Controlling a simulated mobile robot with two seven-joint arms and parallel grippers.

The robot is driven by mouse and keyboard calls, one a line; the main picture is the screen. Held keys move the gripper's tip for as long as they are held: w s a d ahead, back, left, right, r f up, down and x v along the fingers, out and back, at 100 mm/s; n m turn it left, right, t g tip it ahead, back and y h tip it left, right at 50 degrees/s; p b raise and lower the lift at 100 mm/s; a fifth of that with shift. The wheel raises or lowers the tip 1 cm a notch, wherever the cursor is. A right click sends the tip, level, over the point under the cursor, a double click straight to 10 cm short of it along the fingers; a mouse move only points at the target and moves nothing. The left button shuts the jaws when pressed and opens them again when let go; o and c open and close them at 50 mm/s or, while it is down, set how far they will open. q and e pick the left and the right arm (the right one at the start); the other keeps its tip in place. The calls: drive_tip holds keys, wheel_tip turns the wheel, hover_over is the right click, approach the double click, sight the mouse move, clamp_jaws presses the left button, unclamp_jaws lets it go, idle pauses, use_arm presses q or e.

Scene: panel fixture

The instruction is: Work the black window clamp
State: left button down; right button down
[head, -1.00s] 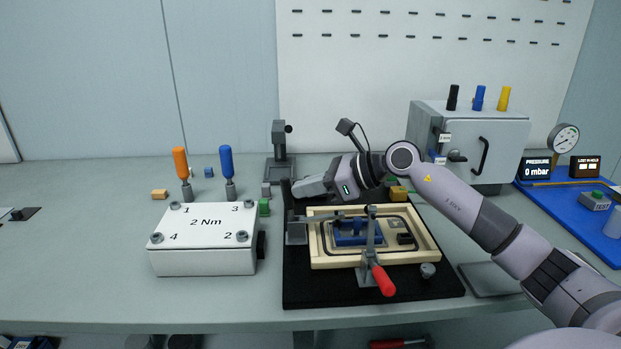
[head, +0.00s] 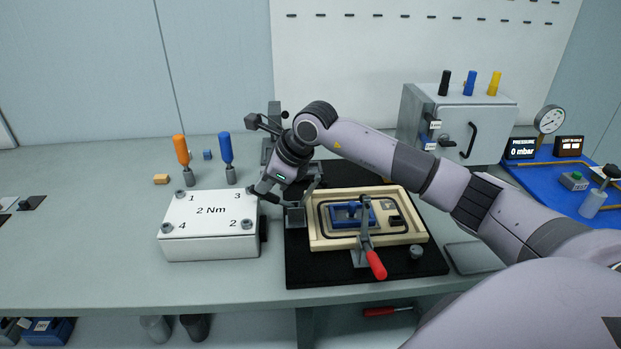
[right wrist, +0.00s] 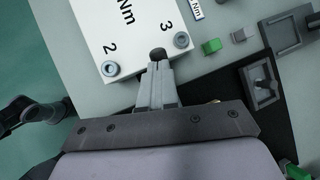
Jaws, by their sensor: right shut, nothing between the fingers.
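The black window clamp has its grey base (head: 295,215) at the left edge of the wooden frame (head: 420,238). Its black handle (head: 273,199) lies out to the left, toward the white box. A grey arm (head: 316,178) stands up behind the base, partly behind my wrist. My right gripper (head: 262,190) is shut and empty, at the handle beside the box's right edge. In the right wrist view, my shut fingers (right wrist: 157,75) point at a dark rounded knob (right wrist: 158,54), apparently the handle's end. I cannot tell whether they touch it. My left gripper is out of view.
The white box (head: 210,248) stands close on the left. A red-handled clamp (head: 375,264) is at the frame's front, its handle toward me. A blue part (head: 345,214) lies inside the frame. A grey cabinet (head: 410,112) stands at back right. The table's left part is mostly clear.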

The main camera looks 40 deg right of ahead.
drive_tip(key=shift+w+a+f+b, duration=0.4)
drive_tip(key=shift+a+f+b, duration=0.2)
drive_tip(key=shift+f, duration=0.2)
idle(0.4)
